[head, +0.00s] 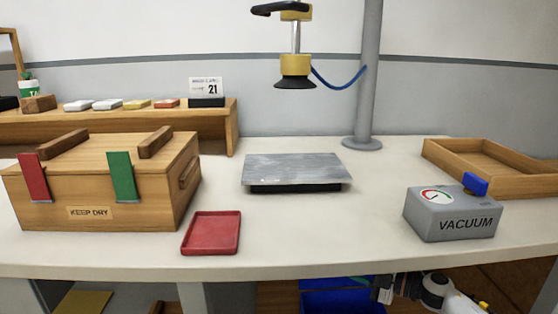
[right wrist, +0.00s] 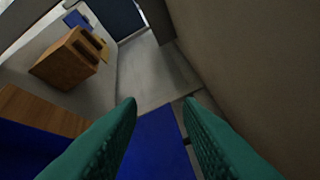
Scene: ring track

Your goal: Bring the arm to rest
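My right gripper (right wrist: 160,104) shows in the right wrist view as two green ribbed fingers. They stand apart with nothing between them. Behind them are a blue surface (right wrist: 155,145) and a grey floor (right wrist: 155,75). In the head view a white and black jointed part, probably of my right arm, shows low at the right, below the table's front edge. Its fingers cannot be made out there. My left gripper and left arm are in neither view.
The table (head: 330,228) holds a wooden KEEP DRY box (head: 60,188), a red tray (head: 212,232), a metal plate (head: 295,168), a grey VACUUM box (head: 450,217) and an open wooden tray (head: 435,158). A suction cup (head: 295,82) hangs above the plate beside a grey post (head: 368,80).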

